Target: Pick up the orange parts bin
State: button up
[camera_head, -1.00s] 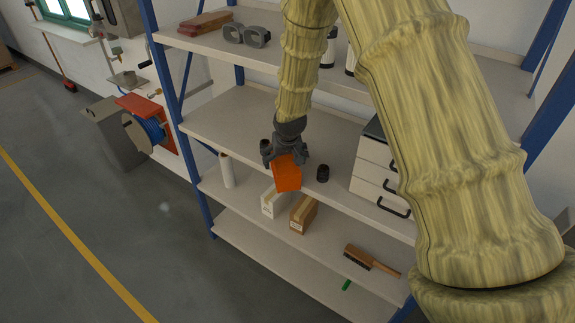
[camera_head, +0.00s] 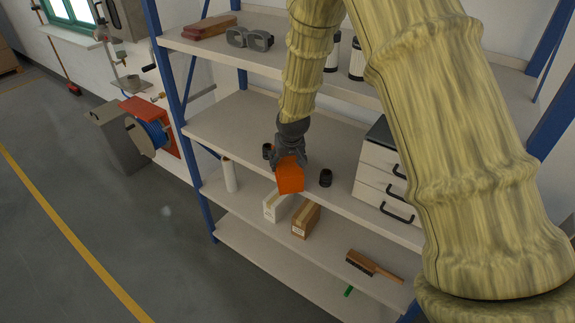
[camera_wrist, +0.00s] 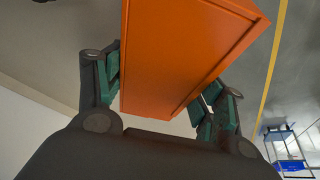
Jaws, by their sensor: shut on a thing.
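The orange parts bin (camera_head: 290,178) is at the front edge of the middle shelf in the head view. My gripper (camera_head: 289,158) is above and behind it, shut on it. In the wrist view the bin (camera_wrist: 180,60) fills the upper middle, and my gripper's two fingers (camera_wrist: 160,92) lie against its opposite sides. The head view does not clearly show whether the bin's underside touches the shelf.
Boxes (camera_head: 306,219) and a brush (camera_head: 373,266) are on the shelf below. Blue uprights (camera_head: 170,90) frame the shelving.

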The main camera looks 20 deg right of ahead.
jog(key=shift+r, duration=0.4)
jog(key=shift+s+a+r+b, duration=0.3)
jog(key=shift+s+r+b, duration=0.1)
jog(key=shift+r+b, duration=0.4)
jog(key=s+a+r+b, duration=0.2)
jog(key=s+a+b, duration=0.2)
jog(key=s+a, duration=0.65)
jog(key=s+d+f, duration=0.3)
jog(key=s+f, duration=0.1)
jog(key=f, duration=0.6)
jog(key=s+d+f+n, duration=0.1)
jog(key=s+d+f, duration=0.2)
jog(key=f, duration=0.7)
jog(key=shift+s+f, duration=0.2)
jog(key=shift+s, duration=0.15)
jog(key=shift+d, duration=0.15)
